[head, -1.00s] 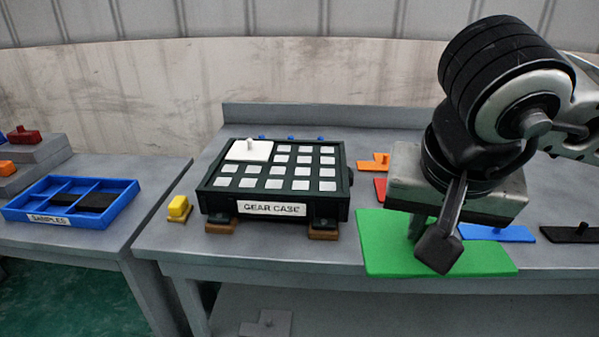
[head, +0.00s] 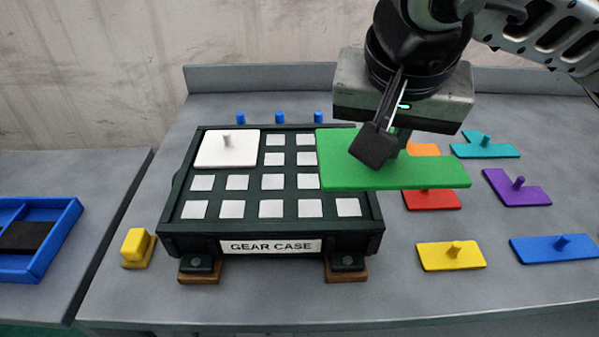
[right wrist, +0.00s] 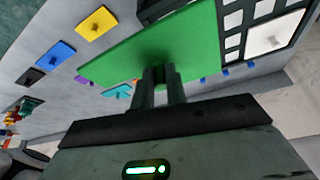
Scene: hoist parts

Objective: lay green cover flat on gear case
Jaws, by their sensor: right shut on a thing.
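The green cover (head: 430,173) is a flat plate held level in my right gripper (head: 382,150). It is above the table, with its left end over the right side of the gear case (head: 215,240). In the right wrist view the green cover (right wrist: 190,50) is below the fingers (right wrist: 160,75), which are shut on its grip. The gear case is a dark open frame with several pale square cells. A white square cover (head: 226,150) lies in its back left corner. The cells under the green cover are hidden. My left gripper is out of view.
Yellow (head: 452,256), blue (head: 555,248), purple (head: 516,187), teal (head: 485,146) and red (head: 432,200) pieces lie right of the case. An orange piece (head: 424,149) is partly hidden. A yellow block (head: 136,247) stands left of the case. A blue tray (head: 50,250) is on the left table.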

